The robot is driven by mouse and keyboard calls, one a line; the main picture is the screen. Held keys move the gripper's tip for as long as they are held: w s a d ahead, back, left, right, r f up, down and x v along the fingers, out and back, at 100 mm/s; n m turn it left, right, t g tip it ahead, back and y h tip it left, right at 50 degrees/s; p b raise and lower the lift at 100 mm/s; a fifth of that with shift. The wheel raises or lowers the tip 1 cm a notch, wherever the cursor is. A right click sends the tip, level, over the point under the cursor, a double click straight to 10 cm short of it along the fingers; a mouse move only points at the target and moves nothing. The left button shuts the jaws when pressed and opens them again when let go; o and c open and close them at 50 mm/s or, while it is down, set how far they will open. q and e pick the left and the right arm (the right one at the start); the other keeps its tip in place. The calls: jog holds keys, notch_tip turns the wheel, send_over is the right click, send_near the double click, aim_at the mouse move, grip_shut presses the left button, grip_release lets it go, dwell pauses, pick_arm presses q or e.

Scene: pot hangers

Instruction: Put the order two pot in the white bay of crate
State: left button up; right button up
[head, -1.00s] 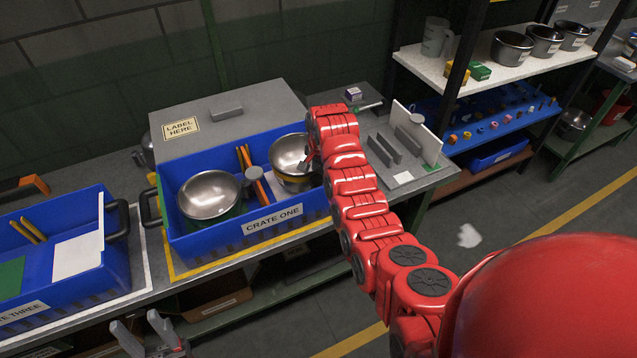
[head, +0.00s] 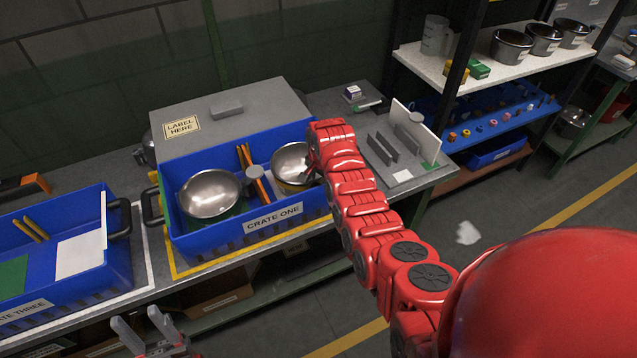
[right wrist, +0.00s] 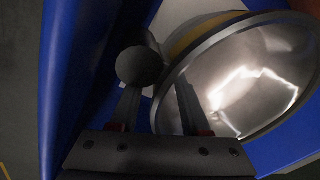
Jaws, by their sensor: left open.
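The blue crate (head: 235,236) marked CRATE ONE stands on the bench. A steel pot (head: 291,160) with a yellow band is at its right end, over the white bay, whose floor (right wrist: 175,14) shows pale in the right wrist view. I cannot read a label on this pot. A second steel pot (head: 211,194) sits over the green bay at the left. My right gripper (right wrist: 158,92) has its fingers spread at the right pot's rim. A dark round knob (right wrist: 139,66) is by its fingertips. My left gripper (head: 139,330) is open and empty, below and in front of the bench.
Yellow-orange sticks (head: 262,190) and a grey round knob (head: 253,171) lie between the pots. Behind stands a grey box (head: 225,125) with a LABEL HERE card. Another blue crate (head: 85,285) is at the left. A grey slotted stand (head: 405,160) is at the right.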

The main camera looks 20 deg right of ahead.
jog(key=shift+r, duration=0.1)
jog(key=shift+r, duration=0.3)
jog(key=r, duration=0.2)
jog(key=s+r+b, duration=0.1)
jog(key=r, duration=0.2)
jog(key=r+b, duration=0.1)
jog(key=r, duration=0.2)
jog(key=shift+s+a, duration=0.1)
jog(key=shift+s, duration=0.05)
jog(key=r+p, duration=0.3)
jog(key=shift+s+r+p, duration=0.1)
jog(key=shift+s+p, duration=0.2)
jog(key=shift+s, duration=0.1)
